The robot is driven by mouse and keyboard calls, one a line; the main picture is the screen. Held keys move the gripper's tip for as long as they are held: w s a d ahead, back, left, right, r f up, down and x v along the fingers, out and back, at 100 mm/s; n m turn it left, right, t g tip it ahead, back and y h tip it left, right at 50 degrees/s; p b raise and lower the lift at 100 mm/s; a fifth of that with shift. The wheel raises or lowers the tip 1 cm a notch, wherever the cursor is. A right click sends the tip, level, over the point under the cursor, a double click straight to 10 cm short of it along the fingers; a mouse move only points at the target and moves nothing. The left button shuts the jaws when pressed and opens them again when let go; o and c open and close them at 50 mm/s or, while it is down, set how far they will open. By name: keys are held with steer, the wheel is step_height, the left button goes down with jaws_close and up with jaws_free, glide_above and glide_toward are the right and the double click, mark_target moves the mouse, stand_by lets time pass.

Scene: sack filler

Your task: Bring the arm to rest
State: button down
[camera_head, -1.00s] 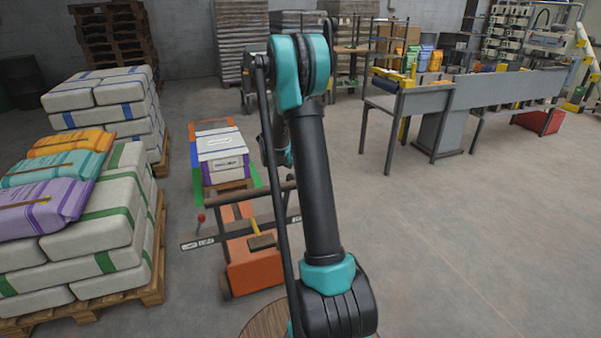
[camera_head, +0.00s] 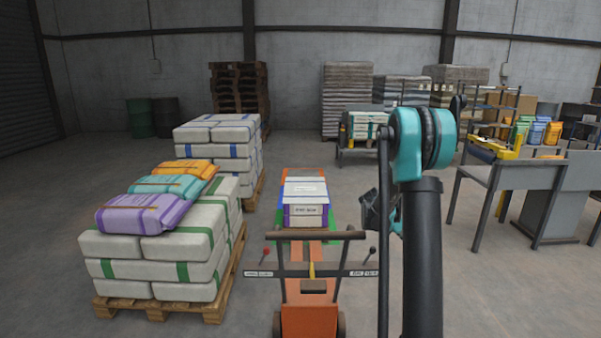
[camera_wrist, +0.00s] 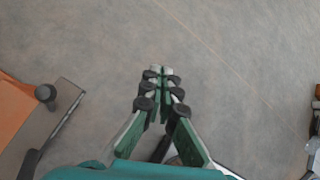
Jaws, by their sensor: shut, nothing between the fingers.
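My gripper (camera_wrist: 161,72) is shut and empty in the wrist view, its fingertips together above bare concrete floor. In the head view my arm stands upright right of centre. My gripper is mostly hidden behind the arm there; a dark part with some teal shows just left of the arm. In the wrist view the gripper touches nothing.
An orange pallet truck (camera_head: 309,318) with a crossbar stands left of my arm, a box stack (camera_head: 306,203) beyond it. Sacks (camera_head: 150,247) on a pallet (camera_head: 160,309) stand at left. A grey bench (camera_head: 512,176) is at right. Floor between is open.

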steer(key=s+a+m+t+y, duration=0.1)
steer(key=s+a+m+y, duration=0.1)
steer(key=s+a+m, duration=0.5)
steer(key=s+a+m+t+y, duration=0.1)
steer(key=s+a+m+y, duration=0.2)
steer(key=s+a+m, duration=0.4)
steer(key=s+a+m+t+y, duration=0.1)
steer(key=s+a+m+y, duration=0.2)
steer(key=s, duration=1.6)
steer(key=a+m, duration=0.4)
steer(key=m, duration=0.2)
steer(key=shift+s+a+f, duration=0.15)
steer(key=shift+s, duration=0.15)
